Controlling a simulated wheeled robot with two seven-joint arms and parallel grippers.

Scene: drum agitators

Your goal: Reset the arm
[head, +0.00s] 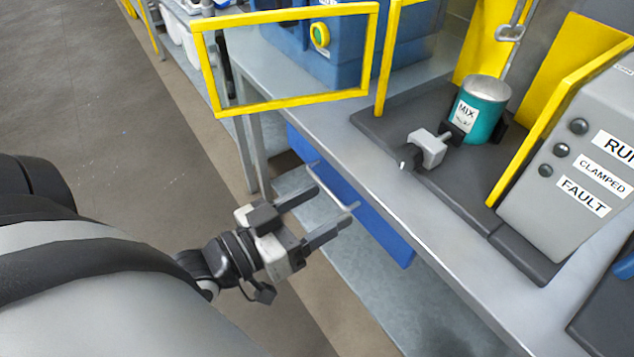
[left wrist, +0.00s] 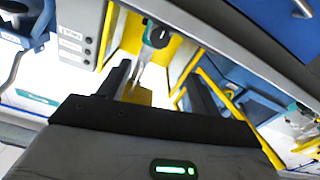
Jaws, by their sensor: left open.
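My left gripper (head: 322,215) is open and empty in the head view. It hangs in front of the bench edge, beside the blue drawer front (head: 365,215) below the worktop. Its two fingers also show in the left wrist view (left wrist: 160,85), spread apart with nothing between them. My left arm comes in from the left of the head view. A teal can (head: 482,112) labelled MIX stands upright on the dark base of the machine. A grey clamp (head: 430,148) sits right in front of it. My right gripper is not in view.
A yellow frame (head: 285,103) stands at the bench's left part, in front of a blue machine (head: 335,50). A grey panel (head: 575,165) labelled RUN, CLAMPED and FAULT stands right of the can. The floor (head: 90,90) left of the bench is clear.

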